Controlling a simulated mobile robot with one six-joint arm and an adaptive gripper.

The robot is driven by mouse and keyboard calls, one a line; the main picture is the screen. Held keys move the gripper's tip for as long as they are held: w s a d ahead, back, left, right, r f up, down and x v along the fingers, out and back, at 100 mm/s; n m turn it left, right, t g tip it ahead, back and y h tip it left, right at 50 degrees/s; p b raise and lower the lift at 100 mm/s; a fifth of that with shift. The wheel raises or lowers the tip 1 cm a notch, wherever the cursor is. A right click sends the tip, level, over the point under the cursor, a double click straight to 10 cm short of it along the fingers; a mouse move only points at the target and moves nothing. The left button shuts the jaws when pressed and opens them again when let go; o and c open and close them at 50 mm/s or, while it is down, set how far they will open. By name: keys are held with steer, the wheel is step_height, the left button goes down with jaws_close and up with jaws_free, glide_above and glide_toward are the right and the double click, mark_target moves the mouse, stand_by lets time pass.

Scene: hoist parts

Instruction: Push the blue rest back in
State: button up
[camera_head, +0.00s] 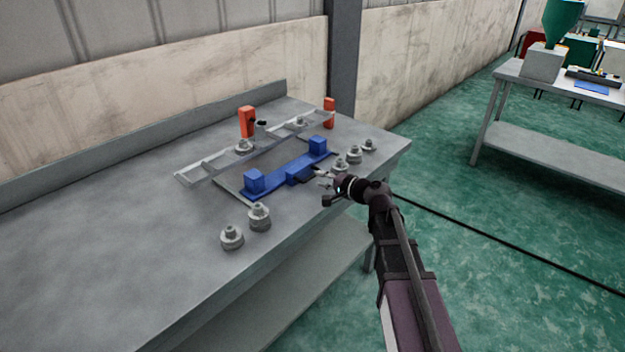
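The blue rest (276,184) is a long blue bar with a raised block at each end and a smaller block at its middle front. It lies on a grey plate on the workbench, in front of a grey rail frame (205,168). My gripper (314,178) is low over the bench's front part, at the front side of the rest's middle block. Its fingertips are very close to that block; I cannot tell whether they touch it. The fingers are too small and dark to tell if they are open or shut.
Two grey knobbed parts (232,237) stand front left of the rest. Several similar ones (354,154) stand to its right, near my gripper. Orange blocks (247,121) (329,113) stand behind the rail. The workbench (130,240) is clear at left.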

mark_target(312, 176)
steer(key=shift+b+x, duration=0.35)
steer(key=shift+x, duration=1.85)
jaws_close()
